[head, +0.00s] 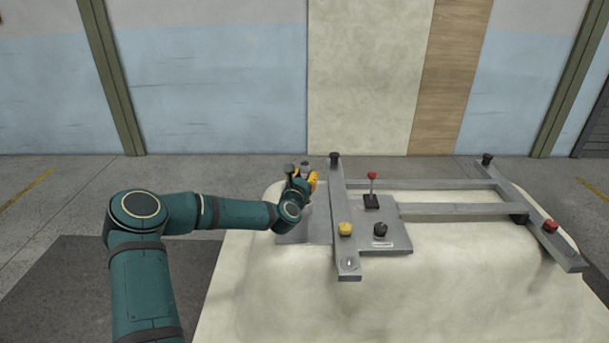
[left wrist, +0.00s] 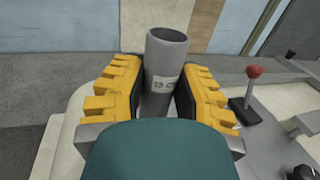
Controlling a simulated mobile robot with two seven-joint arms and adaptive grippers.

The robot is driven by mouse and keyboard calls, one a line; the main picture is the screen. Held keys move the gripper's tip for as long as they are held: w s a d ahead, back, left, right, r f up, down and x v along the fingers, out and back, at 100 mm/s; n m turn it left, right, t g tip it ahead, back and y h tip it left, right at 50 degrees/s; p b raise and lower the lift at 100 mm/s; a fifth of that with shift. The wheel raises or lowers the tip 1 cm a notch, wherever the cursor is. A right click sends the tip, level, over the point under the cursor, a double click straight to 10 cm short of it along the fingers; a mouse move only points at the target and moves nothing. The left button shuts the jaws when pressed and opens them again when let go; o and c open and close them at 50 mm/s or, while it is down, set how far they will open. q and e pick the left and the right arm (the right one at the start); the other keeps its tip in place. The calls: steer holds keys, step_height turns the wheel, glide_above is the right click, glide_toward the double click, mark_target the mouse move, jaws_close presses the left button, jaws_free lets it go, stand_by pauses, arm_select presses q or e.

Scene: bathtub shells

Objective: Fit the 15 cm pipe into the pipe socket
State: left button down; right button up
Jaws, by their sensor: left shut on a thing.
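The grey pipe (left wrist: 166,62) stands roughly upright between the yellow-padded fingers of my left gripper (left wrist: 160,95) in the left wrist view. The gripper is shut on it. The pipe's open top end faces up, a small printed label shows on its side, and its lower end is hidden by my wrist. In the head view, my left gripper (head: 301,181) is at the far left part of the metal fixture, above the bathtub shell, and the pipe is hard to make out. I cannot pick out the pipe socket for certain in either view. My right gripper is not in view.
The pale bathtub shell (head: 300,300) carries a metal frame (head: 455,210) and a grey plate (head: 400,241). A red-topped lever (head: 371,187), a yellow knob (head: 345,229) and a black knob (head: 380,229) stand right of my gripper. Open floor lies to the left.

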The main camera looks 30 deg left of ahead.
arm_select(q)
steer(key=shift+f, duration=1.25)
steer(key=c, duration=0.7)
jaws_free()
steer(key=shift+s, duration=0.1)
steer(key=v, duration=1.1)
steer(key=shift+s+d, duration=0.1)
steer(key=shift+s, duration=0.3)
